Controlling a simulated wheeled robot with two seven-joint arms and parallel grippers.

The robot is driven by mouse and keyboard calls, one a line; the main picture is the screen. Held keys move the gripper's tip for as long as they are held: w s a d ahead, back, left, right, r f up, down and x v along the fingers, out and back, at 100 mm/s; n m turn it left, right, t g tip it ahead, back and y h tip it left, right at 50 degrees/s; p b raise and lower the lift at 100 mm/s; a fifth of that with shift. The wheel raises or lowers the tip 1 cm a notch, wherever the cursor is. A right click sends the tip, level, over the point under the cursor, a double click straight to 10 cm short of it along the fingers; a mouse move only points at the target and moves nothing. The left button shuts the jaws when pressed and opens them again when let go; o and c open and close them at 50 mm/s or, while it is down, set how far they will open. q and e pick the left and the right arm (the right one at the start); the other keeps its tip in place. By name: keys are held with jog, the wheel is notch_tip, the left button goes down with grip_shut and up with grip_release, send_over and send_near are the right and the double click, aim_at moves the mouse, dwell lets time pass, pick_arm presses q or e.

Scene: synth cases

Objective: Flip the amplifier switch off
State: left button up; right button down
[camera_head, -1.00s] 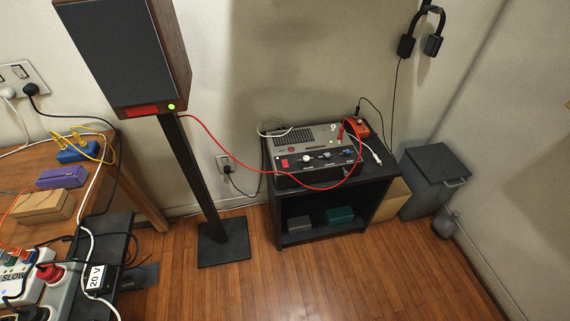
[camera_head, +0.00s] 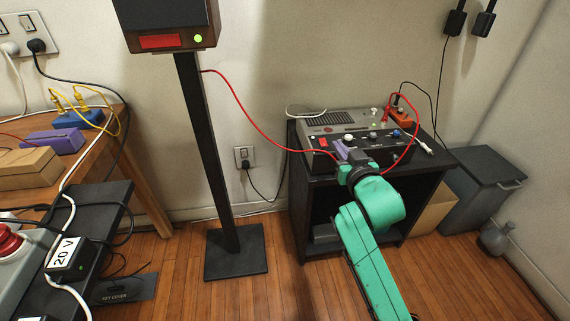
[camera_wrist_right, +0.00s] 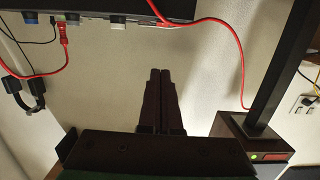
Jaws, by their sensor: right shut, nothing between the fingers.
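The amplifier (camera_head: 352,118) is a grey and black box on top of a black stand, with knobs along its front panel. A red switch (camera_head: 323,142) shows at the left of that panel; I cannot tell its position. My right gripper (camera_head: 341,150), on a green arm, is in front of the panel, just right of the red switch. Its fingers are shut and empty, side by side in the wrist view (camera_wrist_right: 160,72). Part of the panel is hidden behind the gripper. The amplifier's edge (camera_wrist_right: 95,17) shows at the top of the wrist view. My left gripper is not seen.
A red cable (camera_head: 262,138) runs from the speaker (camera_head: 170,38) to the amplifier area, passing close to my right gripper. An orange box (camera_head: 401,117) sits behind right on the stand (camera_head: 298,190). A grey bin (camera_head: 480,190) stands right.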

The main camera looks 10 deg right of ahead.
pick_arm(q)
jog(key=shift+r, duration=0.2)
pick_arm(e)
jog(key=shift+d+r, duration=0.1)
jog(key=shift+r, duration=0.2)
jog(key=b, duration=0.2)
send_over(325, 146)
jog(key=s, duration=0.1)
jog(key=shift+s+d+f, duration=0.1)
jog(key=shift+s+f, duration=0.05)
jog(key=shift+f, duration=0.55)
jog(key=f, duration=0.1)
jog(key=w+f+b, duration=0.1)
jog(key=f, duration=0.1)
jog(key=shift+w+f, duration=0.2)
jog(key=shift+f, duration=0.3)
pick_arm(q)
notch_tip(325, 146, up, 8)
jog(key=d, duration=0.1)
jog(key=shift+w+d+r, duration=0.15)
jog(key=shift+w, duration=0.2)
pick_arm(e)
jog(key=shift+r, duration=0.1)
